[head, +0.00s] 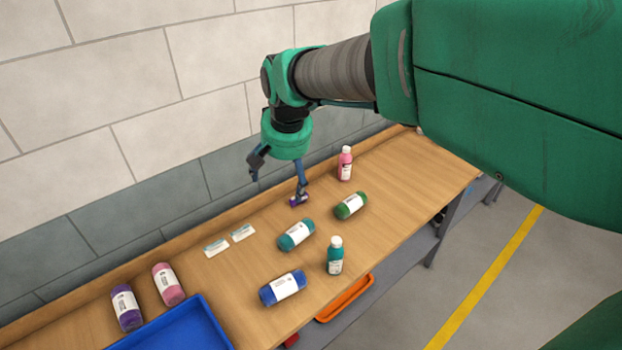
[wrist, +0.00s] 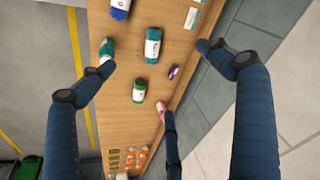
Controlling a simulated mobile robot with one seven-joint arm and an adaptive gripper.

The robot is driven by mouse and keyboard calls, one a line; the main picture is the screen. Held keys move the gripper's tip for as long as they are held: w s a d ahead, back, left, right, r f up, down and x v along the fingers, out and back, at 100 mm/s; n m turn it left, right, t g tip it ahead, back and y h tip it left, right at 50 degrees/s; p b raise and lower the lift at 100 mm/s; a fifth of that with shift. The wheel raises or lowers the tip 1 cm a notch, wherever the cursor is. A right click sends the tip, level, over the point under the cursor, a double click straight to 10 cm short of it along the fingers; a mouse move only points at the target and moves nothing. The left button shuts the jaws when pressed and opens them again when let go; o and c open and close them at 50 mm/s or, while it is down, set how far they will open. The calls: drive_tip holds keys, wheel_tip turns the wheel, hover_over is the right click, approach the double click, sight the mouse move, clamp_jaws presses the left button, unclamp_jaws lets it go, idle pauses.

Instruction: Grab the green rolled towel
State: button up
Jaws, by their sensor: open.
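The green rolled towel (head: 350,205) lies on the wooden bench with a white label around its middle. It also shows near the centre of the wrist view (wrist: 139,91). My gripper (head: 278,185) is open and empty above the bench, to the left of the green towel in the head view. In the wrist view its fingers (wrist: 158,58) are spread wide, with the green towel between them and below. The gripper is apart from the towel.
A teal rolled towel (head: 296,235), a blue one (head: 283,288), a teal bottle (head: 335,256) and a pink bottle (head: 345,163) stand or lie nearby. A small purple item (head: 299,200) is below one finger. A blue tray (head: 180,330) is at the front left.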

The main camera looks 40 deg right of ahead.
drive_tip(key=w+d+f+m+g, duration=0.1)
drive_tip(key=w+d+f+m, duration=0.15)
drive_tip(key=d, duration=0.25)
drive_tip(key=w+d+f+m, duration=0.1)
drive_tip(key=w+d+f, duration=0.15)
drive_tip(key=d, duration=0.25)
drive_tip(key=m+g+y+p, duration=0.1)
drive_tip(key=m+g+p, duration=0.15)
drive_tip(key=m, duration=0.45)
hover_over(354, 202)
wheel_tip(354, 202, down, 20)
drive_tip(key=shift+d+f, duration=0.15)
drive_tip(key=shift+f, duration=0.05)
drive_tip(key=shift+f, duration=0.1)
drive_tip(key=shift+w+f, duration=0.1)
drive_tip(key=shift+f, duration=4.05)
drive_tip(key=shift+f, duration=0.1)
drive_tip(key=shift+f+b, duration=0.5)
drive_tip(key=shift+f, duration=2.05)
